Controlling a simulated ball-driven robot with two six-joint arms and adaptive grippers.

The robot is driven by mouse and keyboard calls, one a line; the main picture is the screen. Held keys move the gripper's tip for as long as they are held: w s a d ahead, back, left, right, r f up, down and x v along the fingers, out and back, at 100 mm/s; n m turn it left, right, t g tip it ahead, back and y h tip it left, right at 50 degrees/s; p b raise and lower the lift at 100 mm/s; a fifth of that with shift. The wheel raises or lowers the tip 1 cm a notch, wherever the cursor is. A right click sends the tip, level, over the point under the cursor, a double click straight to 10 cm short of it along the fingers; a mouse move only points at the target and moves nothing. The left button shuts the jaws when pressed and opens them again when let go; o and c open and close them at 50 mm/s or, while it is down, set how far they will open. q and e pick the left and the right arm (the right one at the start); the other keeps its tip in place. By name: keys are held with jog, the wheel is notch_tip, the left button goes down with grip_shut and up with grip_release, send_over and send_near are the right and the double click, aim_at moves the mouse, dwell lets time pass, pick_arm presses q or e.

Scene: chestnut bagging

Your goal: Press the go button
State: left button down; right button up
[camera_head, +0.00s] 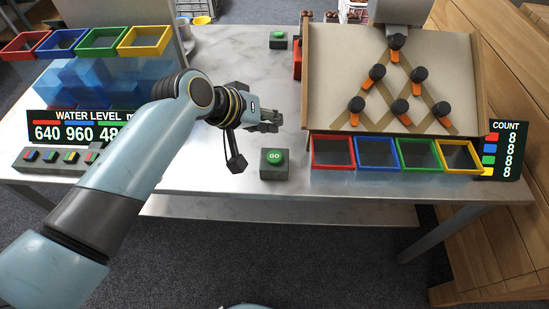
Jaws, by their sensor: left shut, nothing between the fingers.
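The go button is a green dome marked "GO" (274,157) on a dark grey box (274,171) near the front edge of the table, left of the colored bins. My left gripper (274,121) is shut and empty. In the head view it lies just above the go button in the picture, with a visible gap between them. I cannot tell its exact height over the table. My right gripper is not in view.
A second green button (278,35) stands at the back. The sloped board (330,60) with orange-and-black levers is at the right, over red, blue, green and yellow bins (378,165). A water level display (50,125) and a small button panel (45,159) are at the left.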

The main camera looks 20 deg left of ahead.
pick_arm(q)
jog(key=b, duration=0.5)
send_over(272, 154)
notch_tip(272, 154, down, 5)
jog(key=shift+f, duration=0.1)
jog(key=shift+f+b, duration=0.4)
jog(key=shift+f, duration=0.45)
jog(key=shift+f, duration=0.2)
jog(key=shift+f, duration=0.25)
jog(key=shift+f, duration=0.4)
dwell(0.7)
jog(key=shift+r, duration=0.1)
jog(key=shift+r+p, duration=0.7)
jog(key=shift+p, duration=0.05)
